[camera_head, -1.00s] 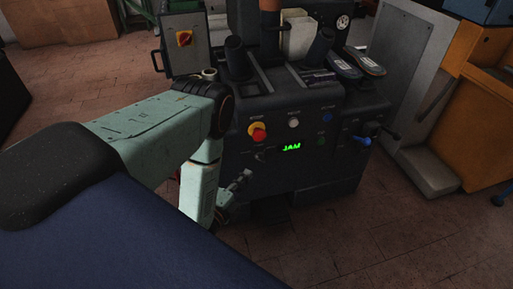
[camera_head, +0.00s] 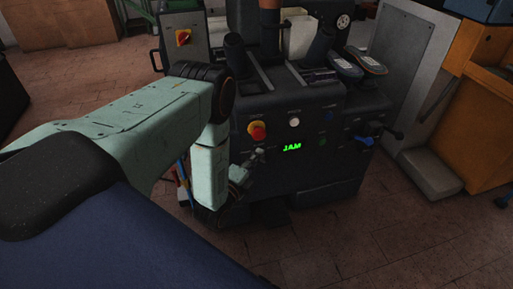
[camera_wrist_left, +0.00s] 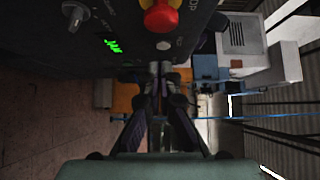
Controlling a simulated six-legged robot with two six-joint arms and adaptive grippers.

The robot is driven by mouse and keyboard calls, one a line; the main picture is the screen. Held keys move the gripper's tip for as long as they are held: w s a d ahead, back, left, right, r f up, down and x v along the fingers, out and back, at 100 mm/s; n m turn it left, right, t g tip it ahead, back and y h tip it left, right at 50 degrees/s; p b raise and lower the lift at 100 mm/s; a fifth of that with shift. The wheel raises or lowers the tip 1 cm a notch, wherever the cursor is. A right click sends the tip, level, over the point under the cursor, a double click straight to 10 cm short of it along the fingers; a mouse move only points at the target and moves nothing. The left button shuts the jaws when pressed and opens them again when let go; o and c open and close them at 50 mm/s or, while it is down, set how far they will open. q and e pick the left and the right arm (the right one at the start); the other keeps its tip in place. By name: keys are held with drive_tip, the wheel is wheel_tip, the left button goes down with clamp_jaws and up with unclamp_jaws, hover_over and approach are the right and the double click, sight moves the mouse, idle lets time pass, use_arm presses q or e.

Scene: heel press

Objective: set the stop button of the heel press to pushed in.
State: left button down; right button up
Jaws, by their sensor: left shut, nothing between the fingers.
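The heel press is a dark machine (camera_head: 300,175) with a control panel on its front. Its stop button (camera_head: 257,130) is a red mushroom head on a yellow collar at the panel's upper left. It also shows at the top edge of the left wrist view (camera_wrist_left: 163,17). Whether it is in or out is hard to tell. My left gripper (camera_head: 257,157) is below the button in the head view, partly lost against the dark panel. In the left wrist view its fingers (camera_wrist_left: 158,72) are shut, empty and apart from the button. My right gripper is not in view.
A green JAM display (camera_head: 292,147) and a pale round button (camera_head: 294,122) sit near the stop button. A dark selector knob (camera_wrist_left: 75,13) shows in the wrist view. A grey box with a red-yellow switch (camera_head: 183,37) stands behind my arm.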

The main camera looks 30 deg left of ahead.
sight(263, 136)
use_arm(q)
drive_tip(key=w+a, duration=0.1)
drive_tip(key=w+a+b, duration=0.1)
drive_tip(key=w, duration=0.1)
drive_tip(key=w+a+b, duration=0.1)
drive_tip(key=shift+w, duration=0.35)
drive_tip(key=shift+a, duration=0.1)
